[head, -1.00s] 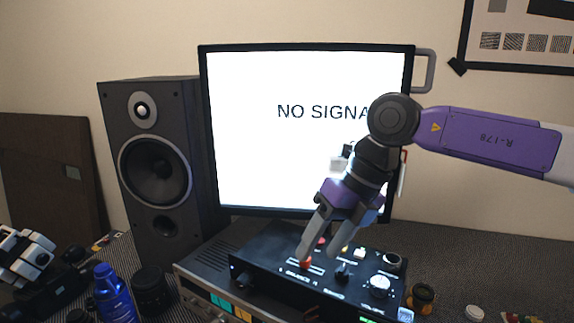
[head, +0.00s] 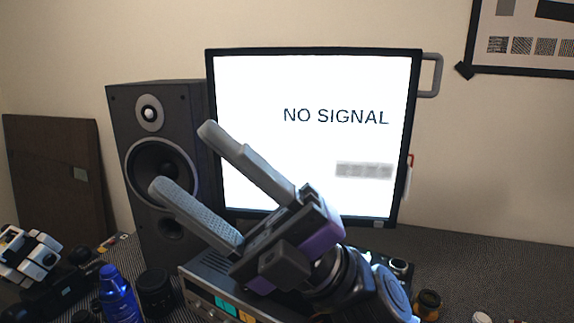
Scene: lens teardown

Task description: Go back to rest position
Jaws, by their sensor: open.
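My gripper (head: 180,160) is large in the middle of the head view, raised in front of the monitor and the speaker. Its two grey fingers are spread apart and point up and to the left, with nothing between them. The purple and dark wrist runs down to the lower right. It hides most of the black control box, of which a knob (head: 398,267) shows at the right.
The monitor (head: 310,150) reads "NO SIGNAL" and stands behind my gripper. The speaker (head: 125,130) is at its left. A silver unit (head: 215,265), a blue bottle (head: 117,297) and a dark lens-like cylinder (head: 155,292) stand at the lower left.

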